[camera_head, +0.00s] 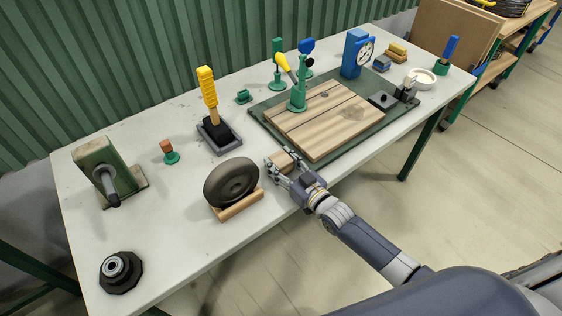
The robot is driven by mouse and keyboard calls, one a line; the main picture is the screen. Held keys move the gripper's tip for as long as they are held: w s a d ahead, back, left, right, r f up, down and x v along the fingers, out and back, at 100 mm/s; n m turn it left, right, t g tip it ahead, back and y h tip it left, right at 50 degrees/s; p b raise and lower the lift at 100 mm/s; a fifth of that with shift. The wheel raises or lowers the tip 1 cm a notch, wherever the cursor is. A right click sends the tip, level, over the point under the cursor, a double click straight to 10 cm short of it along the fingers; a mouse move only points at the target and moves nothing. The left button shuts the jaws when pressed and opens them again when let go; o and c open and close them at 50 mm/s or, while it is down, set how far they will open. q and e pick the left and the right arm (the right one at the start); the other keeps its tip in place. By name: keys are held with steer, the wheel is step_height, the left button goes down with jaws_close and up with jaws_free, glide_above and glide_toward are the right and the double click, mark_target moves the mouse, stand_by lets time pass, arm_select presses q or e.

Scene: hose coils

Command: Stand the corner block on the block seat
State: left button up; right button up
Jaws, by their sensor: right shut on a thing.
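My right gripper (280,163) is shut on a small tan wooden block, which I take to be the corner block (283,161). The fingers hide part of it. The gripper is at the front edge of the table, just left of the near corner of a wooden board. I cannot tell for sure which piece is the block seat; a small dark plate with a black knob (383,101) sits at the right end of the green base, apart from the gripper. My left gripper is not in view.
A dark wheel on a wooden cradle (232,183) stands close left of the gripper. A yellow-handled brush (207,85) stands behind.

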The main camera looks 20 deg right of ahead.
steer(key=shift+f, duration=0.2)
steer(key=o, duration=1.1)
